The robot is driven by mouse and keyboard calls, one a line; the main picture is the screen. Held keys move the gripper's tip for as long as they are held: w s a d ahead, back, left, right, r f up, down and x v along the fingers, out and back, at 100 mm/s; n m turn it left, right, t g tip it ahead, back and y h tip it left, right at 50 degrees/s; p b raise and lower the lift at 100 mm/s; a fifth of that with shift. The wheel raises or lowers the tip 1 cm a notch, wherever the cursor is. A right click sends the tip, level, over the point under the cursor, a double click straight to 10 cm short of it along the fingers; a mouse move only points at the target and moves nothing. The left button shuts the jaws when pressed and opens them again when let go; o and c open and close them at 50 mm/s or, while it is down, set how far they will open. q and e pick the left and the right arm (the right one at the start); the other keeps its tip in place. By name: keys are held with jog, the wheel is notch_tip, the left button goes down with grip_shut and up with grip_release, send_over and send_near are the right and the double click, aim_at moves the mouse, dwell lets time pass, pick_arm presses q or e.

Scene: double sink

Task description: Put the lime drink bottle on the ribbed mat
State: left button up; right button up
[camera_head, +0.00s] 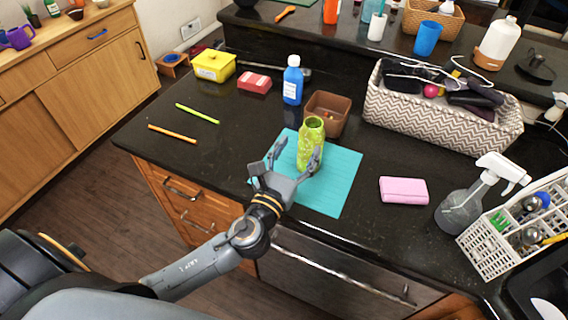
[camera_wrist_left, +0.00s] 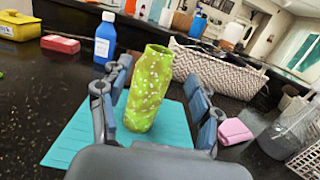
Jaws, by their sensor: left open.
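The lime drink bottle (camera_head: 311,146) is green with pale specks and stands upright on the turquoise ribbed mat (camera_head: 342,181). It also shows in the left wrist view (camera_wrist_left: 149,88), standing on the mat (camera_wrist_left: 75,140). My left gripper (camera_head: 295,157) is open, with one finger on each side of the bottle; in the left wrist view its fingers (camera_wrist_left: 160,110) appear apart from the bottle, with gaps on both sides. My right gripper is not in view.
A brown square box (camera_head: 327,113) and a blue bottle (camera_head: 292,82) stand just behind the mat. A pink sponge (camera_head: 403,191) and spray bottle (camera_head: 470,200) are to the right. A patterned basket (camera_head: 440,120) stands behind. The counter left of the mat is mostly clear.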

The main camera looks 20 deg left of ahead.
pick_arm(q)
jog(key=shift+s+f+b, duration=0.15)
jog(key=shift+s+b, duration=0.3)
jog(key=shift+s, duration=1.75)
jog(key=shift+a, duration=0.15)
